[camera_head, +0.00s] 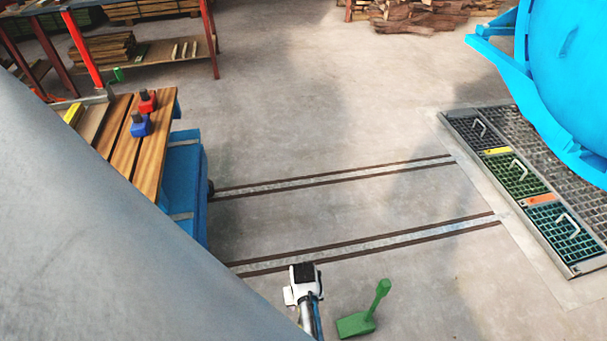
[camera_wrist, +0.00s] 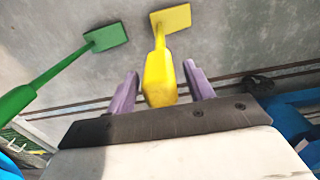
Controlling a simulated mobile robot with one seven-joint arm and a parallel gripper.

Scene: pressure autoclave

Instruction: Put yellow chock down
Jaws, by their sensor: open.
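The yellow chock (camera_wrist: 160,72) shows in the wrist view as a thick handle with a flat block (camera_wrist: 171,18) at its far end, over the concrete floor. Its handle lies between the two purple fingers of my gripper (camera_wrist: 162,68), which are open with a gap on each side. I cannot tell whether the block touches the floor. In the head view my wrist (camera_head: 303,278) shows from above, and neither the fingers nor the yellow chock can be made out there.
A green chock (camera_head: 355,325) sits on the floor close by, its handle (camera_wrist: 45,82) left of the fingers. A wooden-topped blue cart (camera_head: 188,185) stands at left with red and blue items. Rails (camera_head: 400,238) cross the floor to grating (camera_head: 520,175) and the blue vessel (camera_head: 575,70).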

